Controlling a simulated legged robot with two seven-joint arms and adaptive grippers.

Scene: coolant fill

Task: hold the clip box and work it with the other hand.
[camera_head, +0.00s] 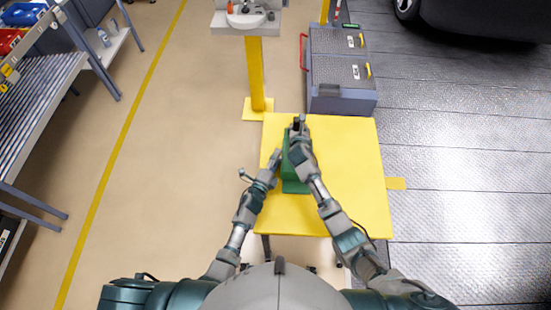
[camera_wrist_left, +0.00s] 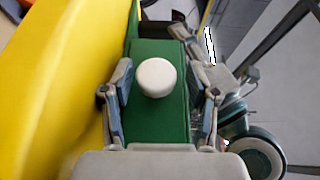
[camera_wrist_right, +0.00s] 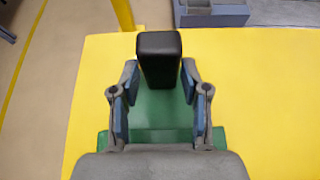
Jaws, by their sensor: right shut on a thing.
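The clip box is a green body (camera_head: 292,183) on the yellow table, with a black block (camera_wrist_right: 159,60) at its far end. A round white knob (camera_wrist_left: 156,77) stands out from its green side (camera_wrist_left: 160,125) in the left wrist view. My right gripper (camera_head: 298,124) is shut on the black block, with one finger on each side in the right wrist view. My left gripper (camera_head: 274,160) is open at the box's left side. Its fingers stand apart on both sides of the knob, without touching it. The box's far side is hidden by my right arm.
The yellow table (camera_head: 355,175) is bare to the right of the box. A yellow post (camera_head: 256,75) and a grey cabinet (camera_head: 340,75) stand beyond it. A rack (camera_head: 45,85) stands at the far left, with clear floor between.

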